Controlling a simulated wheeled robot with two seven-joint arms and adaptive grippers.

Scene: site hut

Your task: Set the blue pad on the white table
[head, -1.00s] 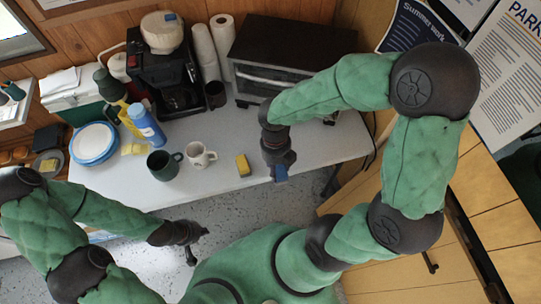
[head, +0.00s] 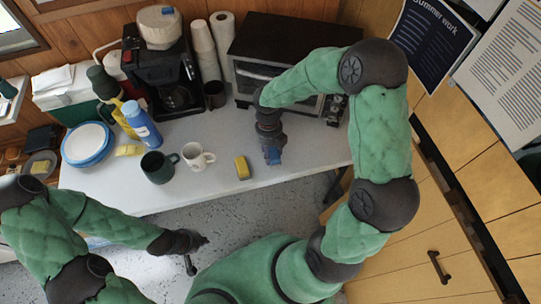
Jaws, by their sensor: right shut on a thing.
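The blue pad (head: 273,156) is between the fingers of my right gripper (head: 271,150), which is shut on it. The gripper points down over the right part of the white table (head: 225,187), to the right of the yellow sponge. The pad is mostly hidden by the fingers, and I cannot tell whether it touches the tabletop. My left gripper (head: 197,254) is empty, its fingers apart, low in front of the table's front edge and over the floor.
A yellow sponge (head: 242,168), a white mug (head: 196,157) and a dark green mug (head: 158,167) stand near the front. A blue bottle (head: 140,124) and plates (head: 86,143) are at left. A toaster oven (head: 290,62) stands behind my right gripper. The front-right tabletop is clear.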

